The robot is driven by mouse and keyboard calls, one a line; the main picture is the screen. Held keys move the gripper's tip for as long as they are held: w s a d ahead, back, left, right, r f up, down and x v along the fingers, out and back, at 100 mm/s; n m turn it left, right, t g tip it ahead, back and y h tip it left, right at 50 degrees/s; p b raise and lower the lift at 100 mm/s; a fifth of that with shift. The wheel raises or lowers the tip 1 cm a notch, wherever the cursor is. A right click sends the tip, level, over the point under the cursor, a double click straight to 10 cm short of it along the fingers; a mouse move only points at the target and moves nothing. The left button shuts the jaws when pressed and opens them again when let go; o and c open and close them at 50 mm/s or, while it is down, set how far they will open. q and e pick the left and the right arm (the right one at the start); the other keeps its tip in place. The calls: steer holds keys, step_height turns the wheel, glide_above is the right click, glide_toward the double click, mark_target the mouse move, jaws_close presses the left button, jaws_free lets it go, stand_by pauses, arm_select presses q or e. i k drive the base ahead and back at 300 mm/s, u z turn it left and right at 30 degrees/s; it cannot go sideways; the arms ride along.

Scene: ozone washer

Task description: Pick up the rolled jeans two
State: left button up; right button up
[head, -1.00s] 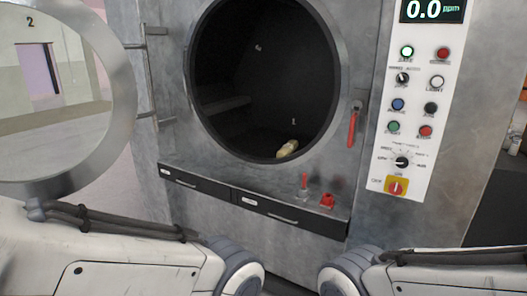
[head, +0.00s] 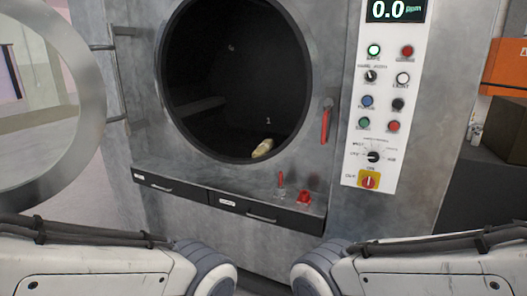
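I cannot make out any rolled jeans in the head view. A small pale beige item (head: 263,148) lies inside the dark round opening of the washer (head: 337,170), at its lower right rim; I cannot tell what it is. Both my arms show at the bottom of the head view, one from each side, but neither gripper is in view. I cannot tell what they hold.
The round door (head: 88,150) stands open at the left. A ledge with drawers (head: 160,186) juts out below the opening, with a red-topped item (head: 305,196) on it. A control panel (head: 385,110) is at the right. Beyond it are an orange box (head: 506,68) and a brown box (head: 503,128).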

mark_target(265, 147)
steer(key=u, duration=0.25)
steer(key=i, duration=0.55)
steer(key=u, duration=0.55)
steer(key=i, duration=2.45)
steer(key=z, duration=0.75)
